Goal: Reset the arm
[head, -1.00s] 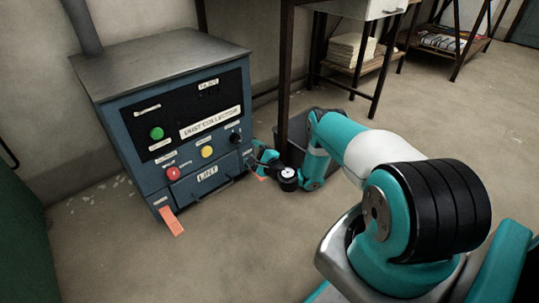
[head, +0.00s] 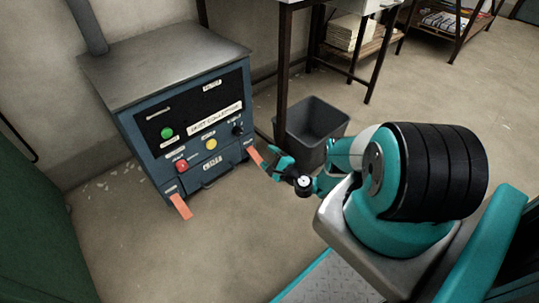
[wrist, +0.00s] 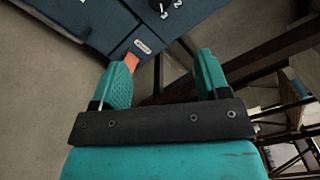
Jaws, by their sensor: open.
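My gripper (wrist: 162,80) is open in the wrist view, its two teal fingers apart with nothing held between them. In the head view my gripper (head: 268,166) is just right of the dust collector's front, near an orange tag (head: 255,155) at the machine's right side. The orange tag also shows in the wrist view (wrist: 131,62), just beyond the left finger. The blue dust collector (head: 190,130) has green, red and yellow buttons and a drawer-like panel at the bottom.
A second orange tag (head: 181,206) hangs at the machine's lower left. A dark grey bin (head: 312,130) stands behind my arm, by a table leg. A shelf with stacked paper (head: 350,38) is at the back. Open floor (head: 160,260) lies in front of the machine.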

